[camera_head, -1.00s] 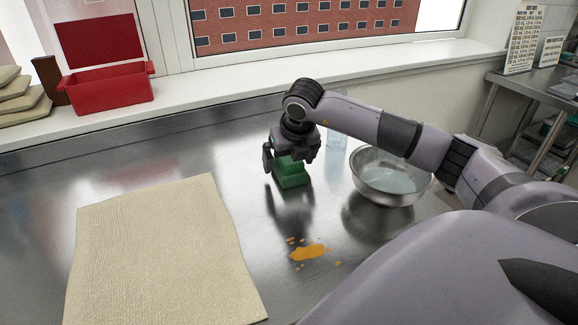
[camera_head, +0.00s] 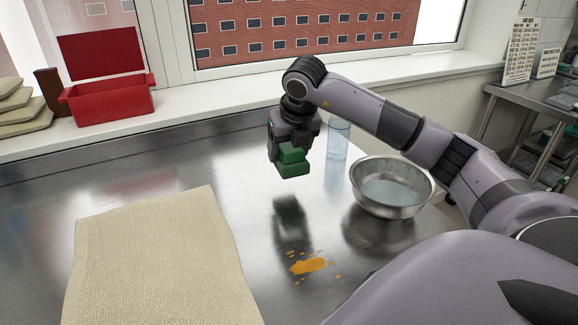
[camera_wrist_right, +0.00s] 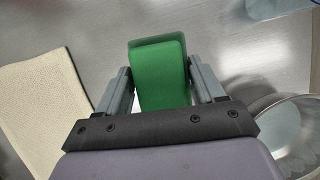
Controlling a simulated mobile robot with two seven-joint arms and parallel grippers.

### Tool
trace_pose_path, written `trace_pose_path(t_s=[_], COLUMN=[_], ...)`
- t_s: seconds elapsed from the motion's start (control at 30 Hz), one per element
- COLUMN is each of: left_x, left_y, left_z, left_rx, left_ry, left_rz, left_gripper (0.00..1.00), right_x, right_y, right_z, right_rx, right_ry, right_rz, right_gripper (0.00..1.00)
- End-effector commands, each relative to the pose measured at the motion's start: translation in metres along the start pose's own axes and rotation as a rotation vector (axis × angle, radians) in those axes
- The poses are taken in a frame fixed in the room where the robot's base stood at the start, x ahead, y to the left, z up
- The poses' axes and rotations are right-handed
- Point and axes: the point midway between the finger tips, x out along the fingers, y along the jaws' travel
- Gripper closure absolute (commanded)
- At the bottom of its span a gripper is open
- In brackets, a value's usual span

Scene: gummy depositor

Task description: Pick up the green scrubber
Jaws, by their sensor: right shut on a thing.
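The green scrubber (camera_head: 292,163) is a green block with a narrower upper part. My right gripper (camera_head: 291,147) is shut on that upper part and holds the scrubber above the steel table, with a dark reflection below it. In the right wrist view the scrubber (camera_wrist_right: 160,78) sits between the two grey fingers of my right gripper (camera_wrist_right: 160,88). My left gripper is not in view.
A metal bowl of water (camera_head: 391,188) and a clear glass (camera_head: 338,139) stand right of the scrubber. An orange spill (camera_head: 309,266) lies in front. A beige cloth (camera_head: 160,262) covers the left. A red open box (camera_head: 108,98) stands on the sill.

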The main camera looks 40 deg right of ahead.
Motion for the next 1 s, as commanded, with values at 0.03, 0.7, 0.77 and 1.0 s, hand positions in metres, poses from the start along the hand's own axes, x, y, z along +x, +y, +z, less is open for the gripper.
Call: trace_pose_path(t_s=[0.03, 0.7, 0.77, 1.0], left_x=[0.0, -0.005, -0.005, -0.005], left_y=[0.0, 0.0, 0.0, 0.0], left_z=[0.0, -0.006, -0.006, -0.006], left_rx=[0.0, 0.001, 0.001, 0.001], left_ry=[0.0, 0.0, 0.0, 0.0], left_rz=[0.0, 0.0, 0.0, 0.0], left_gripper=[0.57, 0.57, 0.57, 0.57], right_x=[-0.016, -0.126, -0.128, -0.128], right_y=[0.001, 0.001, 0.001, 0.001], right_z=[0.008, 0.052, 0.053, 0.053], right_rx=[0.002, -0.002, -0.002, -0.002], right_ry=[-0.008, 0.001, 0.0, 0.0], right_rz=[0.004, 0.001, 0.001, 0.001], right_gripper=[0.62, 0.62, 0.62, 0.62])
